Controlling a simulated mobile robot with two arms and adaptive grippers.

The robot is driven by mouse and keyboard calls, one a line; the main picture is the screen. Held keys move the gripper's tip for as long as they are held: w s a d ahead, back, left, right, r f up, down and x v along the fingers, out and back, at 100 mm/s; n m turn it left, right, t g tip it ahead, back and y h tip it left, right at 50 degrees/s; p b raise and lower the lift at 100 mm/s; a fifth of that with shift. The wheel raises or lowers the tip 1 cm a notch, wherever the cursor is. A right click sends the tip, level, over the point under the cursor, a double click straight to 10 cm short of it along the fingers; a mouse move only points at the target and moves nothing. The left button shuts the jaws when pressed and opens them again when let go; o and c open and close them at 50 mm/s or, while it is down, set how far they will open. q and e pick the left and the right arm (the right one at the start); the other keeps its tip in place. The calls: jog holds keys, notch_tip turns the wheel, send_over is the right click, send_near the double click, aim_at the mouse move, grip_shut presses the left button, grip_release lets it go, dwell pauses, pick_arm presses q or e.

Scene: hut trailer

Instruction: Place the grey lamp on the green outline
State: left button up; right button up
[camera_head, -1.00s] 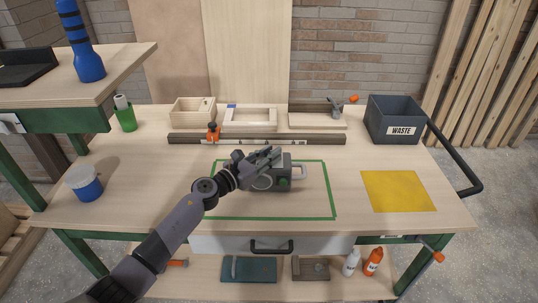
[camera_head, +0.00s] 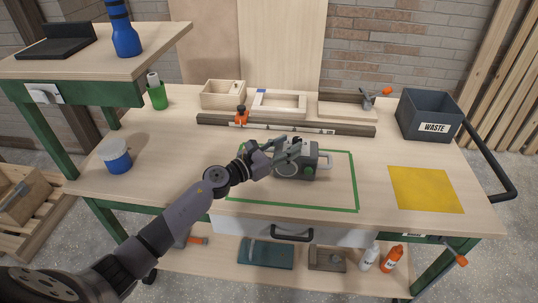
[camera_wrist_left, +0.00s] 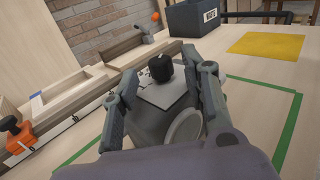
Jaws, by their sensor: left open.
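My right gripper is not in view.
A grey waste bin (camera_head: 428,115) stands at the back right, with a yellow sheet (camera_head: 426,188) in front of it. A long rail (camera_head: 290,126) and wooden boxes (camera_head: 223,94) lie behind the lamp. A blue-and-white jar (camera_head: 116,160) stands at the left.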

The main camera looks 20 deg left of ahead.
pick_arm(q)
jog(key=b+v, duration=0.1)
jog(key=v, duration=0.7)
